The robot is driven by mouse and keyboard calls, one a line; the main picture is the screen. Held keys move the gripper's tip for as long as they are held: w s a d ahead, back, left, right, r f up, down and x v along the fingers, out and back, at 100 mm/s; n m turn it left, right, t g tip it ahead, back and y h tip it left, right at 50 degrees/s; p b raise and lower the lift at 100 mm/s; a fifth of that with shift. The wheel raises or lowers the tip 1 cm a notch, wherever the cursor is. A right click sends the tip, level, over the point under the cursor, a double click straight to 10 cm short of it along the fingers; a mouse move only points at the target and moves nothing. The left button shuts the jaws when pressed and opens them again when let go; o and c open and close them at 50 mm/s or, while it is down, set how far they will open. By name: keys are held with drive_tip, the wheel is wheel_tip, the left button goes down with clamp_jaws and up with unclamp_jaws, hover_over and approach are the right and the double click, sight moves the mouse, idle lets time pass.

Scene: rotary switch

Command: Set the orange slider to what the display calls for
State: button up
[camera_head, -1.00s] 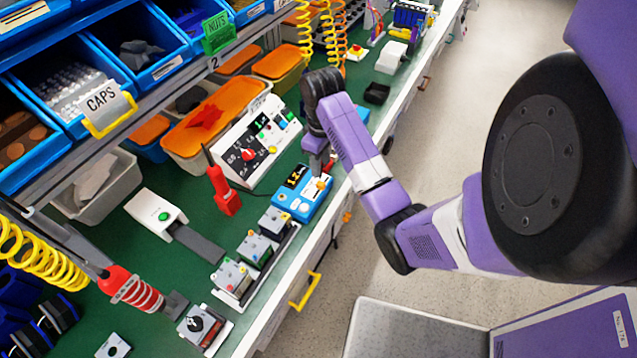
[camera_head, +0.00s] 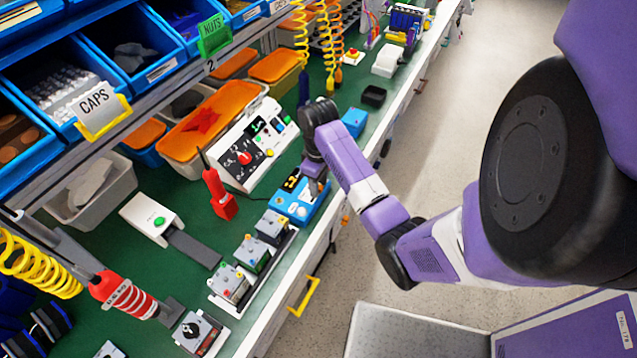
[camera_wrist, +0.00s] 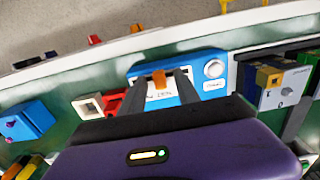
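The blue slider box (camera_head: 300,206) lies on the green bench near its front edge. Its dark display (camera_head: 291,182) shows orange digits too small to read surely. In the wrist view, the orange slider (camera_wrist: 159,83) stands at the box's far edge, between the two grey fingers of my gripper (camera_wrist: 161,84). The fingers are apart, one on each side of the slider; I cannot tell whether they touch it. In the head view my gripper (camera_head: 315,184) is down at the right part of the box and hides the slider.
A white panel with a red knob (camera_head: 245,158) stands behind the box. A red handheld device (camera_head: 217,195) is to the left, small grey switch boxes (camera_head: 252,252) in front-left. A blue block (camera_head: 354,121) and black tray (camera_head: 374,96) lie beyond my gripper.

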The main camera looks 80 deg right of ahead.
clamp_jaws()
idle(1.3)
